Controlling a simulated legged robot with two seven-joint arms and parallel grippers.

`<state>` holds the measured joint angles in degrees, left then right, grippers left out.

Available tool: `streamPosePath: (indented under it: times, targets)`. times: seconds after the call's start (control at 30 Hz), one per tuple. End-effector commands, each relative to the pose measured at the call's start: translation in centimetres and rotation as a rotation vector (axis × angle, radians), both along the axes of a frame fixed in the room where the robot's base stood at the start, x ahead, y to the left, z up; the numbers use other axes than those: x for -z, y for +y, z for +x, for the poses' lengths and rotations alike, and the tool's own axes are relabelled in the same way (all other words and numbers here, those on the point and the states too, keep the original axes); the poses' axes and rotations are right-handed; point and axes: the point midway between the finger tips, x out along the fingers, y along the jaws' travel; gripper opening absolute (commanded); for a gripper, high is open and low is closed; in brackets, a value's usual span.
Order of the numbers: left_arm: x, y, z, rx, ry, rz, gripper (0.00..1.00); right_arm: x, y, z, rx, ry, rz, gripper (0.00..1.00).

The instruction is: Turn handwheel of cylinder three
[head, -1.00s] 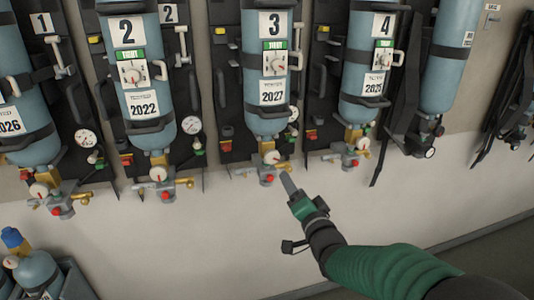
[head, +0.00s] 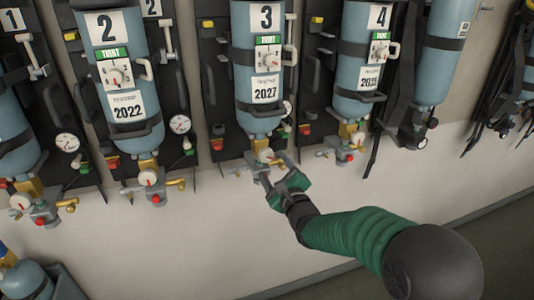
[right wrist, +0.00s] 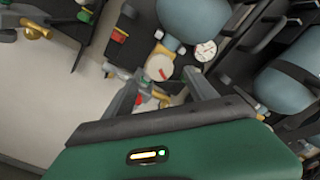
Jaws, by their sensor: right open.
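Cylinder three (head: 259,105) is a pale blue bottle hanging valve-down on the wall rack, marked 3 and 2027. Its valve (head: 250,162) sits at the bottom, with a round white dial (head: 265,155). My right gripper (head: 275,169) is open, just below and in front of this valve. In the right wrist view, the white dial with a red mark (right wrist: 160,67) and a small red knob (right wrist: 138,98) show around and between the open fingers (right wrist: 160,80). The fingers partly hide the valve, and I cannot tell whether they touch it. My left gripper is out of view.
Cylinder two (head: 125,85) hangs to the left and cylinder four (head: 362,65) to the right, each with its own valve and gauges. Black straps (head: 402,90) hang farther right. The pale wall (head: 190,235) below the rack is bare.

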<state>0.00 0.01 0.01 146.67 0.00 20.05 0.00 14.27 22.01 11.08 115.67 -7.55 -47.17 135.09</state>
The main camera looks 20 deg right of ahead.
Motion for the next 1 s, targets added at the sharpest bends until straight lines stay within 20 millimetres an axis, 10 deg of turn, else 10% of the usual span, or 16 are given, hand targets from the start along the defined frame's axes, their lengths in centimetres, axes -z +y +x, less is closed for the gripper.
streamPosePath:
  times: [0.23,0.6,1.0]
  targets:
    - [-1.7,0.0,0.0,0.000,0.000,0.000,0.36,-0.3,0.2,5.0,-0.001,0.000,-0.001,0.66]
    - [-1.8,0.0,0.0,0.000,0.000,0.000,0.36,0.0,0.2,6.1,-0.001,-0.001,-0.002,0.66]
    - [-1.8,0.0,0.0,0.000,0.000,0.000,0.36,0.0,0.3,6.1,-0.001,0.000,-0.002,0.15]
